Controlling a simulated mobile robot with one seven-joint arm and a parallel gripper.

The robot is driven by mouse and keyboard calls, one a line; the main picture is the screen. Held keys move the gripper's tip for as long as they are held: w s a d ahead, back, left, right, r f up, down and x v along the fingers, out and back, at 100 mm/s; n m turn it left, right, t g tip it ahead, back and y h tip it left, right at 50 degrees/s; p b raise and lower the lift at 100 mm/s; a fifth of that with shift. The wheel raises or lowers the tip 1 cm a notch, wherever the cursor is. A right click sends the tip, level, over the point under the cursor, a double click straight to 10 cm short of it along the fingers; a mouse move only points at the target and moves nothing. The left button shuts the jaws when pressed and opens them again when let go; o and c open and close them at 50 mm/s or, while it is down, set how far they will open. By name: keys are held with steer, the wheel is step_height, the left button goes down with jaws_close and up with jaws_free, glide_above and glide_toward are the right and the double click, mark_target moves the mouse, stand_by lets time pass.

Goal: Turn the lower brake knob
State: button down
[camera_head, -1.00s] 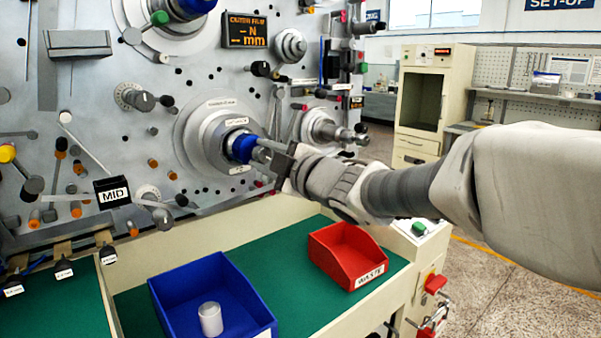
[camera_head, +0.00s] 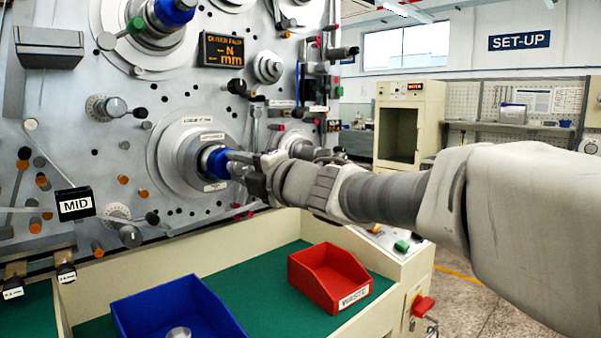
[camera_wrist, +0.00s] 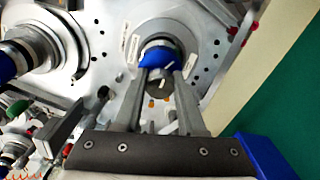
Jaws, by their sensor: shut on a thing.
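The lower spindle is a stepped grey disc (camera_head: 170,160) on the machine panel with a blue hub (camera_head: 214,165), also in the wrist view (camera_wrist: 157,56). A dark round brake knob (camera_wrist: 161,84) with a white mark sits at its front end, between my fingers. My gripper (camera_head: 232,163) reaches in from the right and is shut on this knob; the wrist view shows a finger on each side (camera_wrist: 163,76). In the head view my fingers hide most of the knob. An upper spindle with a blue hub (camera_head: 174,12) is at the top.
Knobs, levers and pegs crowd the panel around the spindle, with a black MID box (camera_head: 75,204) at left. Below, a blue bin (camera_head: 140,305) holding a silver cylinder (camera_head: 179,333) and a red WASTE bin (camera_head: 329,278) stand on the green bench top (camera_head: 268,318).

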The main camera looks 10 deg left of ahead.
stand_by(0.5)
steer(key=c, duration=0.5)
jaws_free()
steer(key=p+v, duration=0.2)
steer(key=v, duration=1.5)
steer(key=shift+d+p, duration=0.2)
steer(key=shift+p, duration=0.2)
steer(key=shift+s, duration=0.1)
